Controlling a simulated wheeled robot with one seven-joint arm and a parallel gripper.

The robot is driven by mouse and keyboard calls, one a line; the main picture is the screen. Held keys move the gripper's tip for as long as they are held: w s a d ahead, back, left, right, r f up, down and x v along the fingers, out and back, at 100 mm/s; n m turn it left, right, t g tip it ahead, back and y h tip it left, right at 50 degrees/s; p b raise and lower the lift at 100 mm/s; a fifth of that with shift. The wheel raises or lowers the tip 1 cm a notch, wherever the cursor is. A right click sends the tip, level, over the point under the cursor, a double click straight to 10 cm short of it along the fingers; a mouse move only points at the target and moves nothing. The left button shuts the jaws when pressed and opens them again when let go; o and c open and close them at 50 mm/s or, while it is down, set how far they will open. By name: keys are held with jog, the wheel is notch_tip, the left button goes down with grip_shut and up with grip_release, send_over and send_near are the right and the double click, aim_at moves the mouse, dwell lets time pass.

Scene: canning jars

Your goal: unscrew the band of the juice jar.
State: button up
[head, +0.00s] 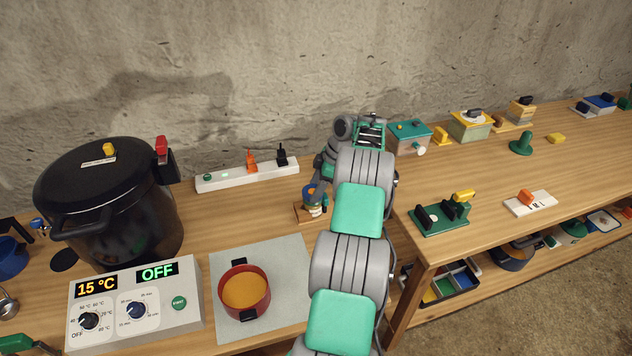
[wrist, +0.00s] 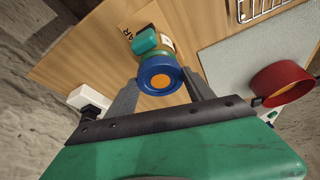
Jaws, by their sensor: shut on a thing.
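The juice jar (head: 315,211) stands on a small wooden board (head: 301,218) on the left table, mostly hidden by my arm in the head view. Its blue band (wrist: 159,60) faces the wrist camera, ringing an orange lid centre (wrist: 160,81). Part of the jar's side and a green piece (wrist: 145,41) beside it show behind the band. My gripper (wrist: 160,80) has one finger on each side of the blue band and is shut on it. The band still sits at the top of the jar. The exact finger contact is hard to see.
A red pot (head: 244,291) stands on a grey mat (head: 287,262) left of my arm. A white power strip (head: 235,178) lies behind. A large black canner (head: 115,205) and a control box (head: 135,305) are at left. The right table (head: 480,180) holds several small devices.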

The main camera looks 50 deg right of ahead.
jog(key=shift+r+n+p, duration=0.25)
jog(key=shift+n+p, duration=0.15)
jog(key=shift+p, duration=0.55)
jog(key=shift+f+n+g+y+p, duration=0.3)
jog(key=shift+n+p, duration=0.3)
jog(key=shift+n, duration=0.1)
jog(key=o, duration=1.6)
jog(key=shift+w, duration=0.1)
